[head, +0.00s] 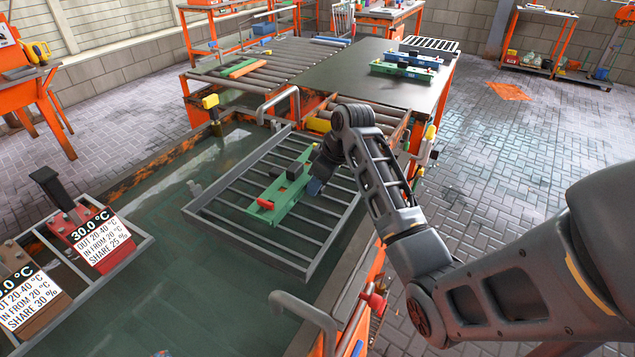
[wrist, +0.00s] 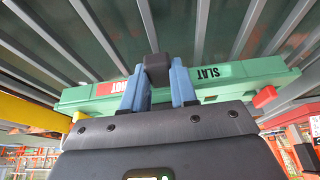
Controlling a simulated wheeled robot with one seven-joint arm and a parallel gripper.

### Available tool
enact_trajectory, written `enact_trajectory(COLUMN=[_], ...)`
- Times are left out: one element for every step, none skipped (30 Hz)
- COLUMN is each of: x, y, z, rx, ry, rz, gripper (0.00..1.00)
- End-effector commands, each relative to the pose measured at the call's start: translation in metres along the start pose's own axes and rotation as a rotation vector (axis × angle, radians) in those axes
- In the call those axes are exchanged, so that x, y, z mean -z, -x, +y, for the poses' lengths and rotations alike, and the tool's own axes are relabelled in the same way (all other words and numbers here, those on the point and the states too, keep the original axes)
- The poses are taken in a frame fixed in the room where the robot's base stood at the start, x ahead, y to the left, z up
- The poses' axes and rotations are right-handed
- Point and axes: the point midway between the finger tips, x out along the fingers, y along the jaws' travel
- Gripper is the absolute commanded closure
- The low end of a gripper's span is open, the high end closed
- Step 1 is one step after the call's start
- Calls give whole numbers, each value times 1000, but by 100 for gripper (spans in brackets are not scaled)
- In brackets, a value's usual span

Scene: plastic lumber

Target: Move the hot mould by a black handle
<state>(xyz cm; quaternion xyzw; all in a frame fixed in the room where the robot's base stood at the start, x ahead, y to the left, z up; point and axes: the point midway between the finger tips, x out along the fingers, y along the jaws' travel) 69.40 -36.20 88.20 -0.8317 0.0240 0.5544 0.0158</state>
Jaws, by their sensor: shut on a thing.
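The green mould (head: 286,194) lies over the slatted metal rack in the tank, in the middle of the head view. It has a red knob at its near end and dark handle blocks on top. In the wrist view the green mould (wrist: 235,85) carries a red label, partly hidden but apparently "HOT", and a "SLAT" label. My gripper (wrist: 158,85) has its blue fingers shut on a black handle (wrist: 157,66) of the mould. In the head view my gripper (head: 316,184) is at the mould's right side, partly hidden by my arm. I cannot tell whether the mould touches the rack.
The grey rack (head: 212,213) sits in a tank of greenish water (head: 170,280). At left stand a red block (head: 95,250) and a brown block with temperature signs. Beyond are a roller table (head: 270,57) and a dark table (head: 350,65) bearing blue and green moulds.

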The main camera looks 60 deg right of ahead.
Motion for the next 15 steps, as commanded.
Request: enact_trajectory(x=[1,1,1,0,0,0,0,0,0,0,0,0,0,0,0], y=[1,1,1,1,1,1,0,0,0,0,0,0,0,0,0], z=[1,1,0,0,0,0,0,0,0,0,0,0,0,0,0], rx=[-2,-2,-2,-1,-1,-1,-1,-1,0,0,0,0,0,0,0], ry=[0,-1,-1,-1,-1,-1,-1,-1,-1,-1,-1,-1,-1,-1,-1], rz=[2,2,2,2,2,1,1,1,1,1,0,0,0,0,0], gripper=[100,70,66,63,60,56,53,51,47,44,43,43,43,43,43])
